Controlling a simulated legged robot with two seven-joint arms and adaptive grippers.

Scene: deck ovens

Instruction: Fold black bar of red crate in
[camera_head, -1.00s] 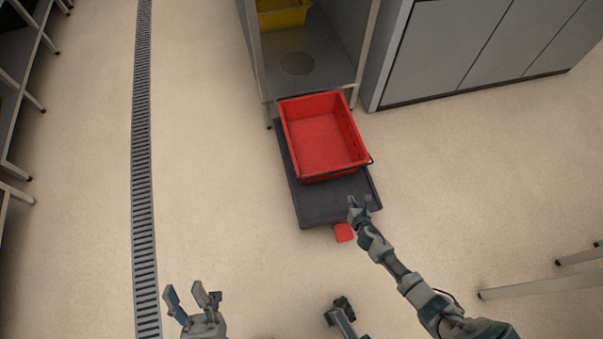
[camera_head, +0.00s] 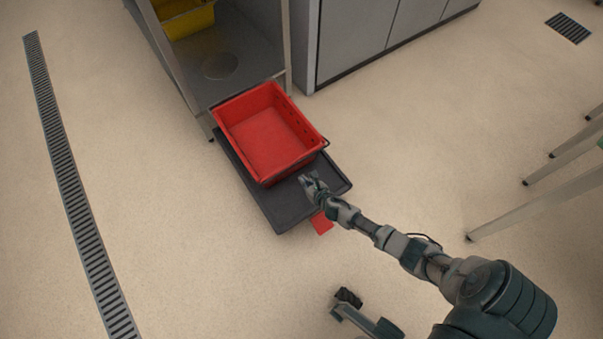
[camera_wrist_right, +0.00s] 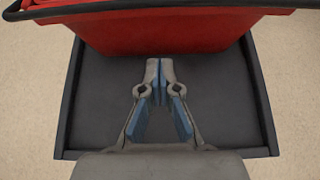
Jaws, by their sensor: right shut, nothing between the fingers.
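The red crate (camera_head: 268,138) sits on a dark flat platform (camera_head: 279,211) in the head view. Its black bar (camera_head: 312,155) runs along the crate's near rim, and in the right wrist view the bar (camera_wrist_right: 160,13) crosses the top of the picture, at the rim. My right gripper (camera_head: 305,179) is shut and empty, over the bare near part of the platform, short of the crate. In the right wrist view the right gripper's fingertips (camera_wrist_right: 160,66) meet, pointing toward the crate's red wall.
A red piece (camera_head: 321,223) sticks out at the platform's near edge. A metal rack with a yellow crate (camera_head: 188,20) stands behind the red crate. Grey cabinets (camera_head: 365,35) are at the back, and table legs (camera_head: 540,200) at the right. The floor left of the platform is clear.

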